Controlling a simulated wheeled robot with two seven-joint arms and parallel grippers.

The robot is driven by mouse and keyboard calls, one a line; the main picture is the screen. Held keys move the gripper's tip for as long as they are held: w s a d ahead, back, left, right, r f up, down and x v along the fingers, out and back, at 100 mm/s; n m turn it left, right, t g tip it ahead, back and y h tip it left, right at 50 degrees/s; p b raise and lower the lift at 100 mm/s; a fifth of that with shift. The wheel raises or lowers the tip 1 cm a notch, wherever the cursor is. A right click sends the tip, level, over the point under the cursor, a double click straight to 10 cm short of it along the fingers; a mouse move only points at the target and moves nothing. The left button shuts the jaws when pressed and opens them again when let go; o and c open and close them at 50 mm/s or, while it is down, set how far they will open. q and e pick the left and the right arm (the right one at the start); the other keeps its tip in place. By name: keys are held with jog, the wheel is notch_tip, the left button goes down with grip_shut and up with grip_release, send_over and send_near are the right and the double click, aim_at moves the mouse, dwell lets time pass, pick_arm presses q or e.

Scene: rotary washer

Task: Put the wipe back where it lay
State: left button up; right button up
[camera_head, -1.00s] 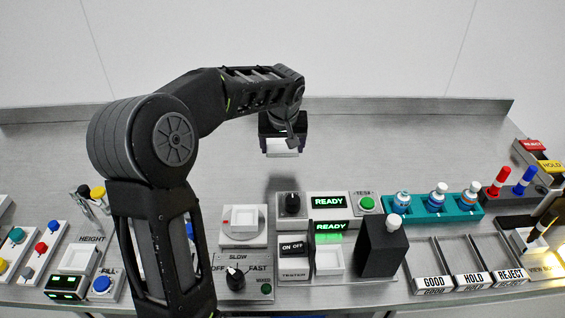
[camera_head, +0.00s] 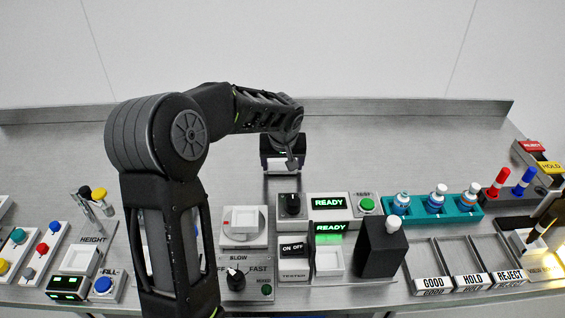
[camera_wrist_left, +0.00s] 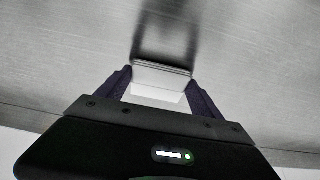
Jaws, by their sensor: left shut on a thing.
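My left gripper (camera_head: 282,166) is shut on the wipe (camera_head: 283,167), a small white block-like piece held between the two fingers. The wipe (camera_wrist_left: 158,82) also shows between the fingertips in the left wrist view, with the bare metal bench and a dark shadow beyond it. The gripper is over the middle of the bench, behind the tester and the rotary washer. I cannot tell whether the wipe touches the bench. My right gripper is not in view.
The rotary washer (camera_head: 243,240) with its speed knob stands in front of the gripper. The tester (camera_head: 295,268) and a black bottle-like block (camera_head: 380,250) are to its right. A teal rack (camera_head: 462,212) holds several vials. The metal bench (camera_head: 400,150) is clear at the back.

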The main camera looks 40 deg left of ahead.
pick_arm(q)
jog(key=shift+f, duration=0.2)
jog(key=o, duration=1.2)
jog(key=shift+r, duration=0.15)
jog(key=shift+r, duration=0.2)
jog(key=v, duration=1.1)
jog(key=shift+s+r+b, duration=0.15)
jog(key=shift+r+b, duration=0.2)
jog(key=shift+b, duration=0.1)
jog(key=shift+d, duration=0.1)
